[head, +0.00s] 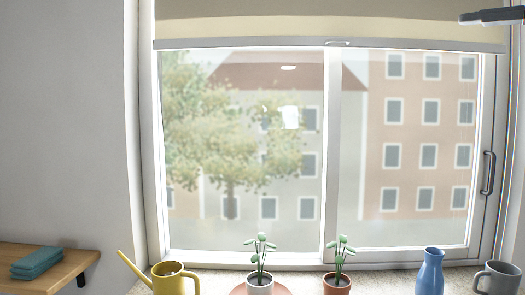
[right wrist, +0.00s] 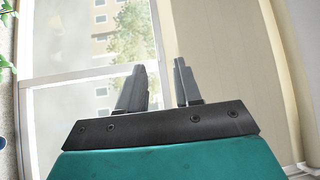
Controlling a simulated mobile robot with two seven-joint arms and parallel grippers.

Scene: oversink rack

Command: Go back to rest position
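My right gripper (right wrist: 159,64) shows in the right wrist view with its two dark fingers apart and nothing between them. It is raised in front of the window, clear of the sill. In the head view, a dark piece that looks like the end of my right gripper (head: 490,17) enters at the top right corner, by the blind. My left gripper is in neither view.
On the sill stand a yellow watering can (head: 173,279), two potted plants (head: 260,280) (head: 337,283), a blue vase (head: 430,272) and a grey mug (head: 497,279). Folded teal cloths (head: 37,262) lie on a wooden shelf (head: 68,268). A blind (head: 330,22) covers the window top.

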